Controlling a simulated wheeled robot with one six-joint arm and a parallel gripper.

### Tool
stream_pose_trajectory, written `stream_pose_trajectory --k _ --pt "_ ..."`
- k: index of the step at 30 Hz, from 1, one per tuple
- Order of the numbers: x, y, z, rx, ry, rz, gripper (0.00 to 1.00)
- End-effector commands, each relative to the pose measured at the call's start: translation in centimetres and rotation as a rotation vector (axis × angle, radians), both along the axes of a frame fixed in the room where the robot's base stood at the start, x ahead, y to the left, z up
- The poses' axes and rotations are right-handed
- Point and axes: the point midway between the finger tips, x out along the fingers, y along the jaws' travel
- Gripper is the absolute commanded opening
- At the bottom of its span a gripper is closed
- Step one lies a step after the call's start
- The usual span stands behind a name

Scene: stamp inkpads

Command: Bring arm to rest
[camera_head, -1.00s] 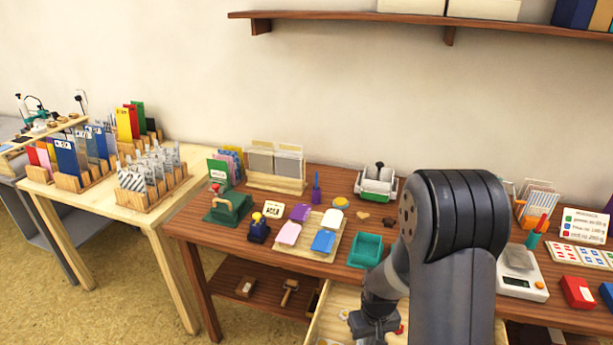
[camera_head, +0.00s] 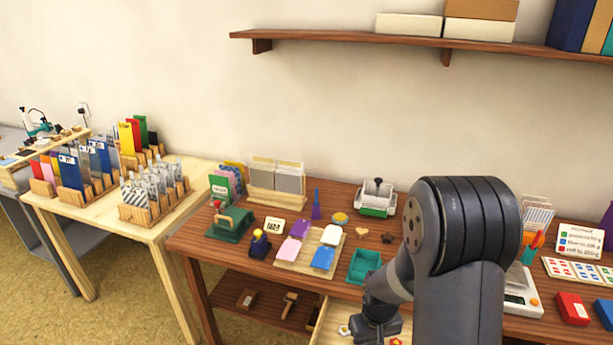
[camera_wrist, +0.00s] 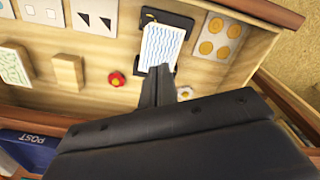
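My gripper (camera_wrist: 160,72) shows in the wrist view with its two dark fingers together at the tips, and nothing is seen held between them. The tips overlap the lower edge of a wavy-lined card (camera_wrist: 164,45) in the picture; I cannot tell whether they touch it. In the head view my gripper (camera_head: 376,334) is low at the bottom, in front of the brown table and over an open drawer (camera_head: 335,318). My folded arm hides part of the table and drawer; its elbow stands high at right centre.
The brown table holds a wooden tray of coloured pads (camera_head: 284,260), a teal bin (camera_head: 364,266) and a scale (camera_head: 522,296). The drawer also holds a red piece (camera_wrist: 116,78) and a card with round tan shapes (camera_wrist: 219,38). A wall shelf (camera_head: 350,38) runs above; wall space between is clear.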

Motion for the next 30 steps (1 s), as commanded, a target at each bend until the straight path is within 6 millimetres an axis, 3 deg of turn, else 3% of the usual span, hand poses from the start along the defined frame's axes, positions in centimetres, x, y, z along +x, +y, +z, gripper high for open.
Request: stream_pose_trajectory --k 1,3,6,17,19,30 --pt "0.0 0.0 1.3 0.0 -0.001 0.0 0.0" --pt "0.0 0.0 1.5 0.0 0.002 0.0 0.0" --pt "0.0 0.0 -1.1 0.0 0.002 0.0 0.0" --pt "0.0 0.0 -6.3 0.0 0.001 0.0 0.0" --pt "0.0 0.0 -4.5 0.0 0.0 0.0 0.0" --pt "0.0 0.0 0.3 0.0 0.0 0.0 0.0"
